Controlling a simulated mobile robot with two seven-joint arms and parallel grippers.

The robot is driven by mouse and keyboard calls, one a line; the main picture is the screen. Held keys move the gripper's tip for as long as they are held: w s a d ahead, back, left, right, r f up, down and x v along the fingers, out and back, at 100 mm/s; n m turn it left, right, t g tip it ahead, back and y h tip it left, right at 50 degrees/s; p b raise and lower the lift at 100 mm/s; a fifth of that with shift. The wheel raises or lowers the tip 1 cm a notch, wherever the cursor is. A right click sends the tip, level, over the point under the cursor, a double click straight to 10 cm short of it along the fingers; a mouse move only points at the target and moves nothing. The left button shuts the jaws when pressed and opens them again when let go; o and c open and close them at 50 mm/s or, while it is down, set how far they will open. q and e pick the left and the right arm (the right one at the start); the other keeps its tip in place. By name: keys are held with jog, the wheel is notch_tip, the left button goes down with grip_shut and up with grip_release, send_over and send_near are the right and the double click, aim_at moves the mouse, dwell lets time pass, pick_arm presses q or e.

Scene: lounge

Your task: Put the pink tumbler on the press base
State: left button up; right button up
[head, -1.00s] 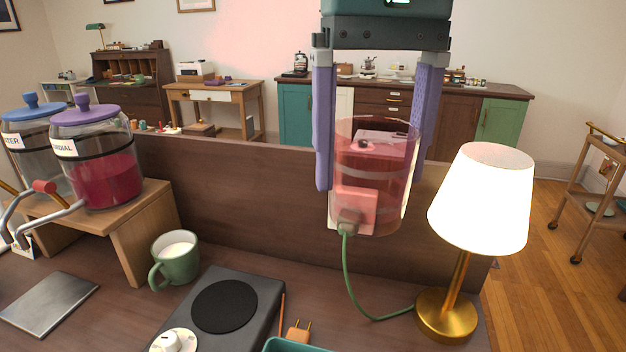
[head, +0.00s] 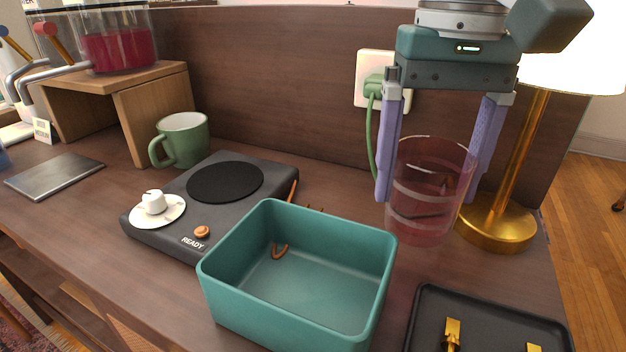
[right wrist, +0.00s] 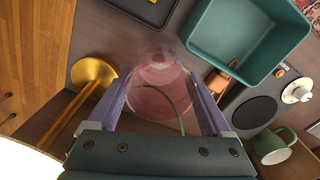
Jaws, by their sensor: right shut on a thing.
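The pink tumbler (head: 425,215) is clear, upright and empty-looking. It stands between the lilac fingers of my right gripper (head: 430,188), which is shut on it. The right wrist view also shows the tumbler (right wrist: 158,98) between both fingers. A dark grey unit (head: 165,235) marked READY, with a round black pad (head: 225,182), lies left of the box. I cannot tell which thing is the press base. My left gripper is not in view.
The open teal box (head: 225,300) stands at the front middle. A black tray (head: 420,318) with gold pieces is at front right. A green mug (head: 187,145) and a silver plate (head: 55,176) are at left.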

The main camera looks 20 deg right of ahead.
aim_at(419, 217)
jog(key=shift+f+b, duration=1.45)
jog(key=shift+f, duration=0.95)
jog(key=shift+f, duration=0.15)
jog(key=o, duration=1.4)
jog(key=shift+o, duration=0.2)
